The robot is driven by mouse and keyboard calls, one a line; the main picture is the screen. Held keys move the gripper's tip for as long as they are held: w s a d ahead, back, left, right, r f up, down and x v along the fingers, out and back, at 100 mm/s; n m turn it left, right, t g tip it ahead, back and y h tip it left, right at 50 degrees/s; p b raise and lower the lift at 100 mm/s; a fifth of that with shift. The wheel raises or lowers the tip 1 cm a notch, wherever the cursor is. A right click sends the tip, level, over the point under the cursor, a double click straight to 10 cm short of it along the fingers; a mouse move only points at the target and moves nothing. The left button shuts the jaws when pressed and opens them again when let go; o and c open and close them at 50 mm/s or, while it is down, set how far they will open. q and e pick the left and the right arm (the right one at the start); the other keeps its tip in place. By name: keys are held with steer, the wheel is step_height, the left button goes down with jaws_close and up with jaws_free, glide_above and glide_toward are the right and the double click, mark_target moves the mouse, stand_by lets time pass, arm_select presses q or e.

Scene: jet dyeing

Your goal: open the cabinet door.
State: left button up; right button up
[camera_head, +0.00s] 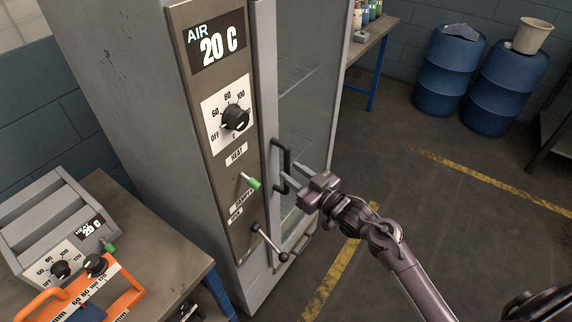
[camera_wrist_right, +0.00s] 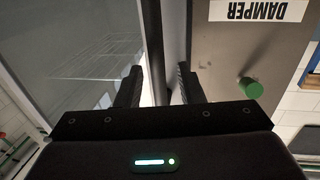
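The cabinet (camera_head: 130,90) is a tall grey unit with a control panel and a glass door (camera_head: 312,85), which looks closed. A black bar handle (camera_head: 287,155) is on the door's left edge. My right gripper (camera_head: 288,182) is at the lower part of this handle. In the right wrist view, the dark handle bar (camera_wrist_right: 154,50) runs between the two fingers of my right gripper (camera_wrist_right: 160,88). The fingers are apart, with gaps showing beside the bar. Contact with the bar cannot be told. My left gripper is not in view.
The panel beside the door carries a dial (camera_head: 236,118), a green-tipped damper lever (camera_head: 251,182) and a ball-ended lever (camera_head: 270,243). A bench (camera_head: 150,235) with equipment stands at left. Blue drums (camera_head: 447,75) stand at the back right. The floor before the door is clear.

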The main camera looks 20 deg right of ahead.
mark_target(287, 168)
steer(key=shift+x, duration=1.7)
steer(key=shift+w+d+f, duration=0.1)
steer(key=shift+d, duration=0.1)
jaws_close()
